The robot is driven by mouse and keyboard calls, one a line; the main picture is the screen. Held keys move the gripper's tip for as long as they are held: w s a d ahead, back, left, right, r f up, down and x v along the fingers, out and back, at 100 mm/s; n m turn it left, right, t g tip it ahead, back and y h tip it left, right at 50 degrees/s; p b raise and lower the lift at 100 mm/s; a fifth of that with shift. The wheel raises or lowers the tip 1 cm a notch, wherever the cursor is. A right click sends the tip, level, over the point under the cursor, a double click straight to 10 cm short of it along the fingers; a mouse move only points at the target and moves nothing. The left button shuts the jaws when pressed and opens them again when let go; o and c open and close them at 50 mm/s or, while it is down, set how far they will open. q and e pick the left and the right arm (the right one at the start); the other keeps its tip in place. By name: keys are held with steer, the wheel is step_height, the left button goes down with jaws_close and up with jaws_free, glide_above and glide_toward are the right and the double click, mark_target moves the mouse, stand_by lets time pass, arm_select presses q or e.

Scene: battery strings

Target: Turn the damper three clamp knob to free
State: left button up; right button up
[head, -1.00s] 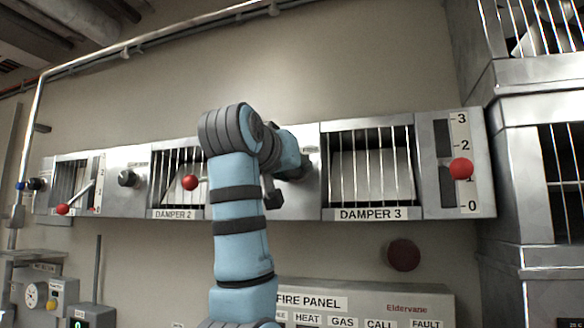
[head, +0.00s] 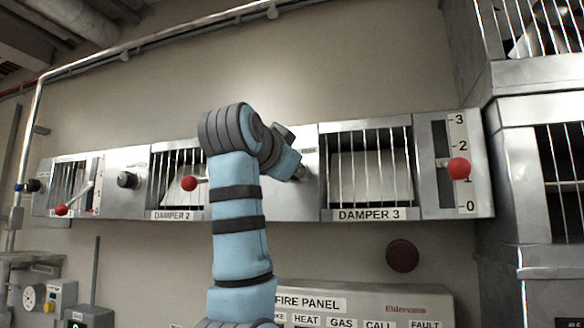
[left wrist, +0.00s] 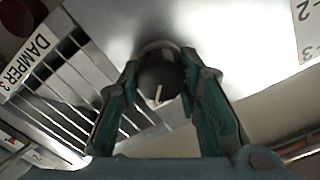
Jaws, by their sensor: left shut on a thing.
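The damper three clamp knob (left wrist: 160,76) is a dark round knob with a pale pointer line, on the metal panel beside the DAMPER 3 grille. My left gripper (left wrist: 162,70) is shut on it, one green-padded finger on each side. In the head view my left gripper (head: 300,172) is mostly hidden by its own wrist, just left of the DAMPER 3 grille (head: 375,172), and the knob cannot be made out. The damper three lever's red ball (head: 458,168) stands between 1 and 2 on its scale. My right gripper is not in view.
The DAMPER 2 grille (head: 168,180) and its red-balled lever (head: 189,183) are partly behind my left arm. Another dark knob (head: 127,180) is farther left. A fire panel (head: 370,300) is below, and metal cabinets (head: 530,170) stand at right.

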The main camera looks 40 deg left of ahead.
arm_select(q)
steer(key=shift+s+r, duration=0.1)
steer(key=shift+r, duration=0.1)
stand_by(0.3)
steer(key=o, duration=1.2)
steer(key=shift+w+a+f, duration=0.2)
steer(key=shift+w, duration=0.1)
steer(key=v, duration=0.7)
steer(key=shift+s+d, duration=0.15)
steer(key=shift+s, duration=0.2)
steer(key=shift+w, duration=0.15)
